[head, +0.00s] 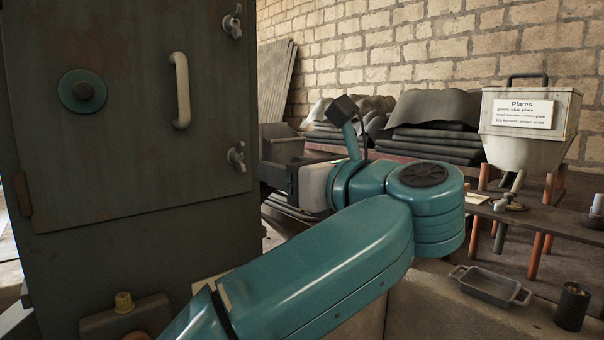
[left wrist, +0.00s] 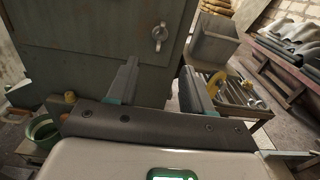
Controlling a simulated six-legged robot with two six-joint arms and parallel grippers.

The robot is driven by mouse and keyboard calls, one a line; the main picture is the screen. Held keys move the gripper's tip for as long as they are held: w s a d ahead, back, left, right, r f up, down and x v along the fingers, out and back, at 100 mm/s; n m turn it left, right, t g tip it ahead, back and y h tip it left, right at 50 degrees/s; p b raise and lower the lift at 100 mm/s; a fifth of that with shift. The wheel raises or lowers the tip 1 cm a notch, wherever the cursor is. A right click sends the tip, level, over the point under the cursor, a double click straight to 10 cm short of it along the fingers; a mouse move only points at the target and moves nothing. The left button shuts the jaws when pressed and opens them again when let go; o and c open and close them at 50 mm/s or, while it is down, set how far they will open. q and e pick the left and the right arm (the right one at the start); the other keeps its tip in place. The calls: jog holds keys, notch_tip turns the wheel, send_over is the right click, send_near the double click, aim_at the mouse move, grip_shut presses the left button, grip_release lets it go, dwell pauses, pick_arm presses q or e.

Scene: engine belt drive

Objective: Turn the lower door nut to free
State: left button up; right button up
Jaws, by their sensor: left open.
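The lower door nut (head: 237,157) is a grey metal wing nut on the right edge of a dark grey-green cabinet door (head: 130,180). Its wings look roughly upright, slightly tilted. My left gripper (head: 272,172) is just to the right of the nut, with a small gap in the head view. In the left wrist view the left gripper (left wrist: 161,85) is open, its fingers apart and empty. The nut (left wrist: 159,37) shows beyond the fingertips, between them in the picture. My right gripper is not in view.
An upper wing nut (head: 232,22), a pale handle (head: 181,90) and a round teal knob (head: 82,91) are on the door. At right stand a bench with a labelled plate bin (head: 527,120), a grey tray (head: 490,285) and a dark cup (head: 572,306). A grey open box (left wrist: 213,42) sits beside the cabinet.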

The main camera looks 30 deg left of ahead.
pick_arm(q)
jog(key=v, duration=0.3)
dwell(0.7)
